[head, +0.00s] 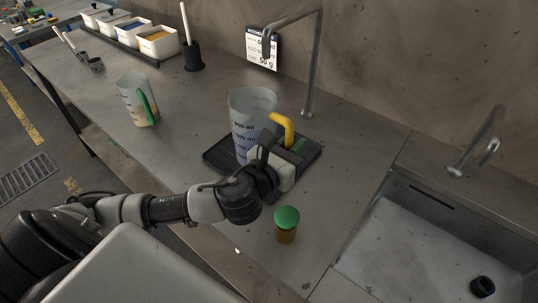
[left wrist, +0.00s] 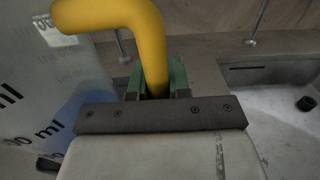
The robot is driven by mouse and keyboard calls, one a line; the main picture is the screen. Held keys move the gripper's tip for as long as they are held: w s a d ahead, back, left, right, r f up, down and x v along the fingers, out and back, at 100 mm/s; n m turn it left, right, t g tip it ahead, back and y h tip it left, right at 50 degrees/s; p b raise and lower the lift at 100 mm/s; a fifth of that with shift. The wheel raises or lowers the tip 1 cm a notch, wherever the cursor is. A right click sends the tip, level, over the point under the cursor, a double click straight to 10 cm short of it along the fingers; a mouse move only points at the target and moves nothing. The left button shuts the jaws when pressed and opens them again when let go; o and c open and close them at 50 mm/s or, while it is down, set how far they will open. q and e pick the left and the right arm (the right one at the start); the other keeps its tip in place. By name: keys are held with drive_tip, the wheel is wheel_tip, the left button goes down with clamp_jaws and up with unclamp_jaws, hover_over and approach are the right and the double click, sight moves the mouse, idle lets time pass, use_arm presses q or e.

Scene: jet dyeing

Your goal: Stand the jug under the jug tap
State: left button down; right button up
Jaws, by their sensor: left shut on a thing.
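The clear jug (head: 248,103) with printed ml marks and a yellow handle (head: 282,126) stands upright over the black tray (head: 218,157). I cannot tell whether its base touches the tray. My left gripper (head: 291,146) is shut on the yellow handle, which also shows between the green fingertips in the left wrist view (left wrist: 154,75). The jug wall (left wrist: 60,85) fills the left of that view. The jug tap (head: 314,65), a tall grey gooseneck, rises behind the tray. Its spout is above and behind the jug. My right gripper is not in view.
A green-lidded jar (head: 286,225) stands in front of the tray. A second jug with a green handle (head: 134,99) stands to the left. A sink (head: 420,250) with its own tap (head: 478,145) is at right. White bins (head: 158,42) stand at the back left.

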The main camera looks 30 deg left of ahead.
use_arm(q)
drive_tip(key=shift+w+a, duration=0.4)
drive_tip(key=shift+w, duration=0.15)
drive_tip(key=shift+w+a+f+b, duration=0.3)
drive_tip(key=shift+w+a+f, duration=0.25)
drive_tip(key=shift+w+f, duration=1.25)
drive_tip(key=shift+w+a+f+b, duration=0.25)
drive_tip(key=shift+w+a+f, duration=0.25)
drive_tip(key=shift+w+f, duration=1.25)
drive_tip(key=shift+w+a+f+b, duration=0.3)
drive_tip(key=shift+w+a+f, duration=0.25)
drive_tip(key=shift+w+f, duration=1.25)
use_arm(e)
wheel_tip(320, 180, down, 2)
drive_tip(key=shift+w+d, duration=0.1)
use_arm(q)
drive_tip(key=shift+f, duration=0.1)
drive_tip(key=c, duration=1.1)
unclamp_jaws()
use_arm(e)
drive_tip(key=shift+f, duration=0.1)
